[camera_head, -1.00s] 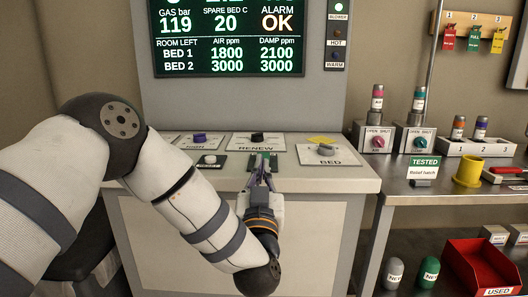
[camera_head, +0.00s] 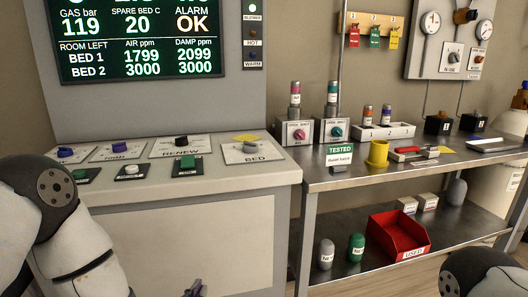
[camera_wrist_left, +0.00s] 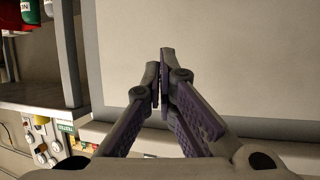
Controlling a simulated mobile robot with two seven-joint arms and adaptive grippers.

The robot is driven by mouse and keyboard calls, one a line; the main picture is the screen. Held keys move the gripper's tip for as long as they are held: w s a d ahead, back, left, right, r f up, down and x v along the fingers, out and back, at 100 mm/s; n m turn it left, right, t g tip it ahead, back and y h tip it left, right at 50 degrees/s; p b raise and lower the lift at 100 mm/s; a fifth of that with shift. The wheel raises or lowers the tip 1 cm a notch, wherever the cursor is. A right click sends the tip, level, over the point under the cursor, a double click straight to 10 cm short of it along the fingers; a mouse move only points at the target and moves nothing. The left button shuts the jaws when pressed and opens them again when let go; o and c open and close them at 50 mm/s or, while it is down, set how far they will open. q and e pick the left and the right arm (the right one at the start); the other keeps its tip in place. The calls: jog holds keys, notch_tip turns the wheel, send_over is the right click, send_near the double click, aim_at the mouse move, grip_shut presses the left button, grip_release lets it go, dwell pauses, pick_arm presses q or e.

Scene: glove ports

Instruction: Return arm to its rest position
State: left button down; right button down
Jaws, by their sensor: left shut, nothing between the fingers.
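My left arm (camera_head: 85,250) comes in from the left edge of the head view, bent in front of the console. The tip of my left gripper (camera_head: 194,288) just shows at the bottom edge, low in front of the console's pale front panel (camera_head: 190,240). In the left wrist view my left gripper (camera_wrist_left: 159,70) is shut with nothing between its fingers, facing a plain pale panel. A dark joint and white link of my right arm (camera_head: 482,276) show at the lower right of the head view; my right gripper is out of view.
The console top carries knobs and buttons, with a green button (camera_head: 188,163) and the BED knob (camera_head: 250,147). A steel bench (camera_head: 350,178) stands to the right, with a yellow cup (camera_head: 377,154) on top and a red bin (camera_head: 398,236) on its lower shelf.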

pick_arm(q)
jog(key=s+a+f+g+h, duration=0.1)
jog(key=s+f+g, duration=0.5)
jog(key=s+f, duration=0.65)
jog(key=s+a+g, duration=0.2)
jog(key=s+g, duration=0.1)
jog(key=s, duration=0.6)
jog(key=s+a+f+g, duration=0.1)
jog(key=s+a+g, duration=0.1)
jog(key=s, duration=0.8)
jog(key=s+a+g+y+p, duration=0.1)
jog(key=s+g, duration=0.4)
jog(key=s, duration=0.5)
jog(key=shift+s+a+f+n, duration=0.25)
jog(key=shift+a+f+n, duration=0.15)
jog(key=shift+a, duration=0.2)
